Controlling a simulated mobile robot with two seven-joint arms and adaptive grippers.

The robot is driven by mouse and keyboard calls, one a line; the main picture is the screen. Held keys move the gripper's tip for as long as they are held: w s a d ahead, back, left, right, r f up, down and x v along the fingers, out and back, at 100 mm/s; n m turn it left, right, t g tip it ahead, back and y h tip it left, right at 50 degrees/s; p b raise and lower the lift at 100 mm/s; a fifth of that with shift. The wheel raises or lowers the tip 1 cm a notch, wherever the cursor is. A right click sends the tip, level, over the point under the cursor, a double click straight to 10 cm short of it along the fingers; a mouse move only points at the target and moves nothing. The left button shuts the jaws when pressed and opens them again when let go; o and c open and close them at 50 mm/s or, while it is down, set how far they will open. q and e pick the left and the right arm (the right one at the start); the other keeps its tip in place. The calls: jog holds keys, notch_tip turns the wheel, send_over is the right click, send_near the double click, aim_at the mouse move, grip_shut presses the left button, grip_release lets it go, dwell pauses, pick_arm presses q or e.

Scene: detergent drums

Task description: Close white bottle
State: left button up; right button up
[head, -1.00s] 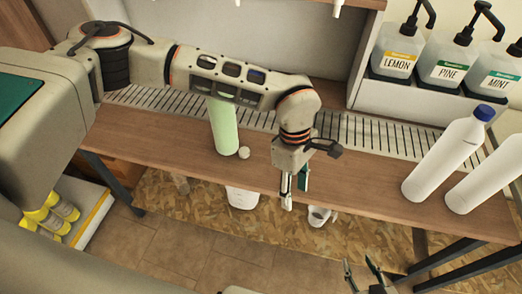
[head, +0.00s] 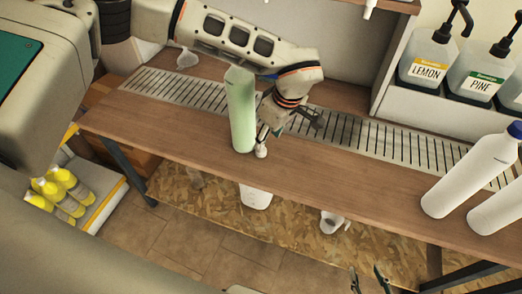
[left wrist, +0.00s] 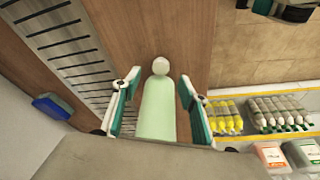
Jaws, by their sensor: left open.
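A white bottle (head: 472,178) with a blue cap stands at the right of the wooden bench. A second white bottle (head: 498,212) beside it is cut off by the picture edge, so its top is hidden. A pale green bottle (head: 241,110) stands mid-bench, with a small white rounded piece (head: 261,151) at its base. My left gripper (head: 266,134) is low beside the green bottle, just above the white piece. The left wrist view shows its open fingers (left wrist: 154,84) either side of the green bottle (left wrist: 157,112). My right gripper (head: 367,277) is open and empty at the bottom edge.
A white rack (head: 395,98) with pump bottles labelled LEMON (head: 428,70) and PINE (head: 482,82) stands at the back right. A slotted grate (head: 365,133) runs along the bench's rear. Yellow bottles (head: 62,192) stand low at the left. The bench between green and white bottles is clear.

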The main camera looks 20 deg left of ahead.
pick_arm(q)
jog(key=shift+a+f, duration=0.15)
jog(key=shift+f, duration=0.55)
jog(key=x, duration=0.5)
jog(key=shift+a+f+b, duration=0.1)
jog(key=shift+a+b, duration=0.15)
jog(key=shift+b, duration=0.15)
jog(key=c, duration=0.8)
